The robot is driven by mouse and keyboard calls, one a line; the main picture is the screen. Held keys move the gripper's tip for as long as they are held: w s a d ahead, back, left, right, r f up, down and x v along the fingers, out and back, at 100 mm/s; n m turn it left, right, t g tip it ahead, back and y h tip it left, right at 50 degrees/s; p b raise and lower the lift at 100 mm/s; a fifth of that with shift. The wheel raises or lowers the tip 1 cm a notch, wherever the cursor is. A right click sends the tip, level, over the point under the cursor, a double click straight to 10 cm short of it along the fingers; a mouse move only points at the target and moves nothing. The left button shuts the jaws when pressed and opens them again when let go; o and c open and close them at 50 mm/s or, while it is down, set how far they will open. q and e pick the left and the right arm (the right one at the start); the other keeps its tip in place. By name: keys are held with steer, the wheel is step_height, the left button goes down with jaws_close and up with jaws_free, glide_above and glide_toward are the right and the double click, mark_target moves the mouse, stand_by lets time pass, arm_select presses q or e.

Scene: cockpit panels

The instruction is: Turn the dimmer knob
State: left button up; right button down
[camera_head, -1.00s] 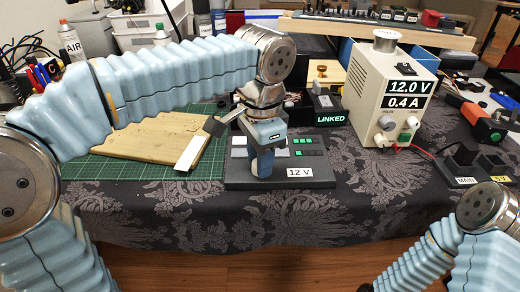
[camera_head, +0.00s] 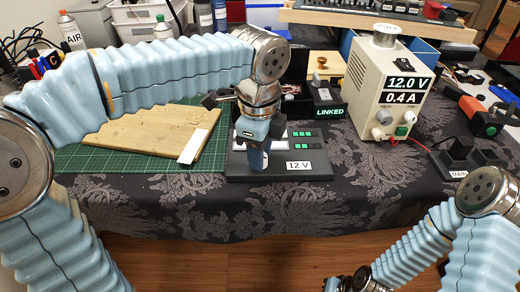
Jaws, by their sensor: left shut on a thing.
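A dark panel box (camera_head: 300,170) labelled "12 V" lies on the cloth-covered table, with a pale strip and several small green lights on its top. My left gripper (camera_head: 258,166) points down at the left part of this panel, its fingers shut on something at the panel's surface. The dimmer knob itself is hidden behind the fingers, so its angle cannot be seen. My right gripper (camera_head: 346,284) shows only partly at the bottom edge, low and well away from the panel; its fingers are not clear.
A cream power supply (camera_head: 388,92) reading 12.0 V and 0.4 A stands right of the panel. A box marked "LINKED" (camera_head: 328,108) is behind it. A wooden board (camera_head: 150,135) lies on a green cutting mat (camera_head: 110,160) at left. The cloth in front is clear.

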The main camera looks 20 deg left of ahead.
arm_select(q)
steer(key=shift+m, duration=0.6)
steer(key=o, duration=1.1)
steer(key=shift+c, duration=0.2)
steer(key=shift+r, duration=0.1)
step_height(320, 180, up, 14)
steer(key=shift+s+f, duration=0.2)
steer(key=shift+s, duration=0.05)
